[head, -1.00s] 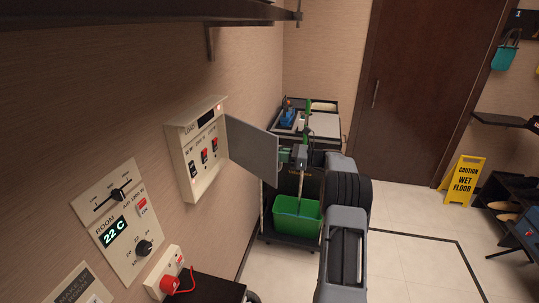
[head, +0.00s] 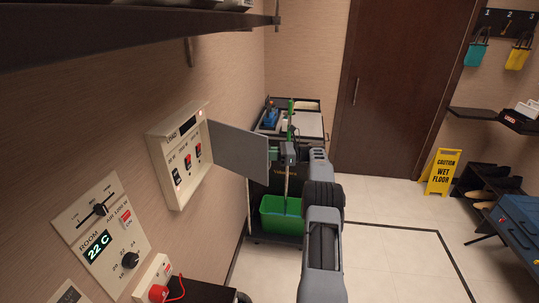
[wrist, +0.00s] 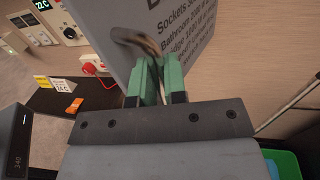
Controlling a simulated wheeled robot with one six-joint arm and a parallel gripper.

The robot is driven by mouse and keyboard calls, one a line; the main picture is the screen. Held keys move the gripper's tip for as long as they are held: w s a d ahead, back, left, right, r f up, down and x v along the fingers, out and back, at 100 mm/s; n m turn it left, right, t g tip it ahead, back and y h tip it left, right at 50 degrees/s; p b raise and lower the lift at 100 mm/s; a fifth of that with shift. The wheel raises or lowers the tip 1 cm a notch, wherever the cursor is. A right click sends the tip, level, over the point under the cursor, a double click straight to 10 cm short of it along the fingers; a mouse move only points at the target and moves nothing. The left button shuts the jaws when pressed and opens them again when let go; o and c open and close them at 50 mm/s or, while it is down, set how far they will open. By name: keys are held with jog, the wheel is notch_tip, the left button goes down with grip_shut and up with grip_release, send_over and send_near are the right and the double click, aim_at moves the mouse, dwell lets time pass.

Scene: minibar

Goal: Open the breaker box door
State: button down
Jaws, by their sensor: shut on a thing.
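The breaker box (head: 180,155) is a cream box on the left wall with several switches, a dark display and a small lit red light. Its grey door (head: 238,150) stands swung out from the box, so the switches show. My gripper (head: 281,154) is at the door's outer edge. In the wrist view my gripper (wrist: 155,82) has its green fingers close together on the door's handle (wrist: 138,42), beside the grey door panel (wrist: 185,40) with printed text. The fingers hide part of the handle.
A cleaning cart with a green bucket (head: 281,217) stands behind my arm. A yellow wet floor sign (head: 440,172) stands right. The tiled floor (head: 385,250) between is clear.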

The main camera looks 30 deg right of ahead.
jog(key=shift+a+r, duration=0.1)
jog(key=c, duration=1.4)
grip_release()
jog(key=shift+w+a, duration=0.15)
jog(key=shift+o, duration=1.1)
jog(key=b+v, duration=0.1)
jog(key=v, duration=0.7)
jog(key=shift+b, duration=0.35)
jog(key=shift+c, duration=0.4)
